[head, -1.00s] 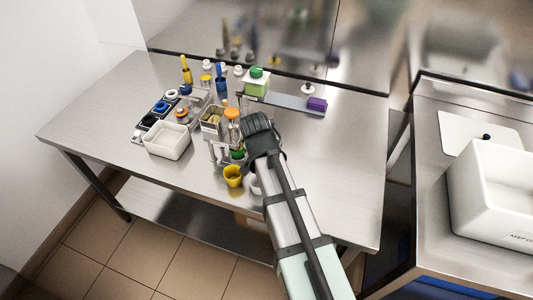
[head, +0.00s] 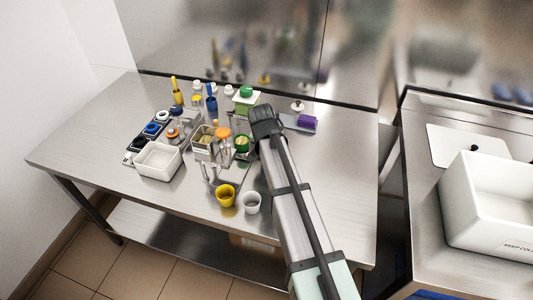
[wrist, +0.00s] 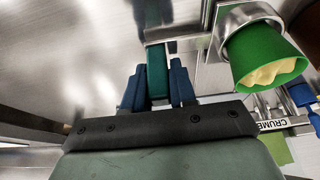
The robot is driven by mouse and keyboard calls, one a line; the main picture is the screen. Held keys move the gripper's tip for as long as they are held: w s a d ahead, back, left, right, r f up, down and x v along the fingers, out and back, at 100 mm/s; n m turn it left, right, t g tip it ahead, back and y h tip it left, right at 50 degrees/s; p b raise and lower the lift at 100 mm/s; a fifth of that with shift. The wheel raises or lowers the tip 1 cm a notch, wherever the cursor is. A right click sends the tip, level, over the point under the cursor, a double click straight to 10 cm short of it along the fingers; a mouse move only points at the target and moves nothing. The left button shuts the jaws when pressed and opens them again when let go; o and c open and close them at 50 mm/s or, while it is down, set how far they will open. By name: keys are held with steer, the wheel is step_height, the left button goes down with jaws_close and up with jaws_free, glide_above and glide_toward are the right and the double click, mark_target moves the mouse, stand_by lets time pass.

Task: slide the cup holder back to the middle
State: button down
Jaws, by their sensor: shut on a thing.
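The cup holder is a metal bracket and ring (wrist: 250,16) carrying a green cup (wrist: 262,55) with pale, creamy contents. The green cup also shows in the head view (head: 242,146), left of my gripper and right of an orange-topped dispenser (head: 222,133). In the wrist view, the two blue fingers of my gripper (wrist: 157,88) are shut on a teal handle (wrist: 157,70) beside the cup. In the head view, my dark wrist hides the fingertips and the handle.
A yellow cup (head: 226,195) and a white cup (head: 251,204) stand toward the table's front. A white tub (head: 158,160) stands at left. The table's front right is clear.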

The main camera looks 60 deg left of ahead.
steer(key=c, duration=1)
jaws_free()
steer(key=shift+d+r, duration=0.1)
steer(key=shift+r, duration=0.05)
steer(key=v, duration=1.3)
steer(key=shift+r, duration=0.25)
steer(key=shift+s, duration=0.1)
